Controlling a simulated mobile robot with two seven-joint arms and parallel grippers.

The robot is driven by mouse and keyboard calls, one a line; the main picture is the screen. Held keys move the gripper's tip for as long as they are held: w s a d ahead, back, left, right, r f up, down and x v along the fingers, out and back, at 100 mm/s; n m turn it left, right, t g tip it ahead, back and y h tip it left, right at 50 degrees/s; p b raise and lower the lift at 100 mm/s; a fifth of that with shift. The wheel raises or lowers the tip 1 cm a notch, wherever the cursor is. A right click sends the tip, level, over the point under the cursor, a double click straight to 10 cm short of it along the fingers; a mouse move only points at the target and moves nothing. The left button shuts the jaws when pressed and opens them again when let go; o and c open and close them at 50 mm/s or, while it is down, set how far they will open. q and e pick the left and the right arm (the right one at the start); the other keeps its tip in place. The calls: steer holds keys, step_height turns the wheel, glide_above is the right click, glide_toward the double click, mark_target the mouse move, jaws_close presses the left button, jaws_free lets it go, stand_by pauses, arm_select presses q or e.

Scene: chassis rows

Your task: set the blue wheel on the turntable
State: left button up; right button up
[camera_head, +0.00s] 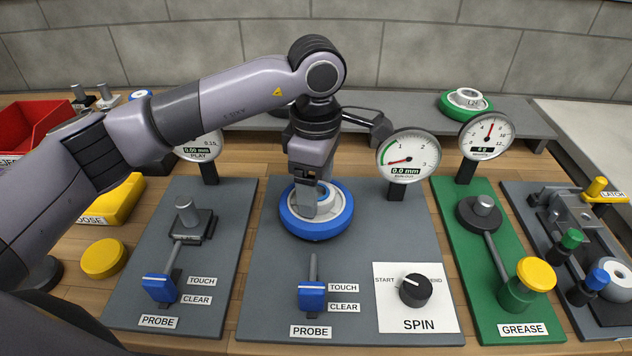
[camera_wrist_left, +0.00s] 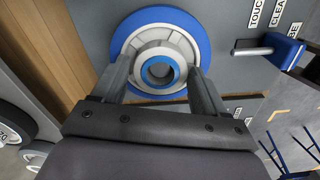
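The blue wheel (camera_head: 325,234), with a blue rim and a pale grey hub, lies flat over the middle grey plate (camera_head: 270,270). The turntable is hidden beneath it, and I cannot tell whether the wheel fully rests on it. My left gripper (camera_head: 314,208) points down at the wheel from above. In the left wrist view, the wheel (camera_wrist_left: 165,15) shows its round central hole, and the left gripper's fingers (camera_wrist_left: 160,78) stand on both sides of the hub, seemingly in contact with it. My right gripper is not in view.
A run-out gauge (camera_head: 408,158) stands just behind and right of the wheel. In front are a blue-handled probe lever (camera_head: 312,296) and a black SPIN knob (camera_head: 415,290). A green wheel (camera_head: 466,103) lies on the grey shelf behind. The green GREASE plate (camera_head: 490,270) is at right.

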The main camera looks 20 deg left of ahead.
arm_select(q)
steer(key=shift+o, duration=0.9)
steer(key=shift+r, duration=0.35)
step_height(320, 180, up, 6)
steer(key=shift+r, duration=0.25)
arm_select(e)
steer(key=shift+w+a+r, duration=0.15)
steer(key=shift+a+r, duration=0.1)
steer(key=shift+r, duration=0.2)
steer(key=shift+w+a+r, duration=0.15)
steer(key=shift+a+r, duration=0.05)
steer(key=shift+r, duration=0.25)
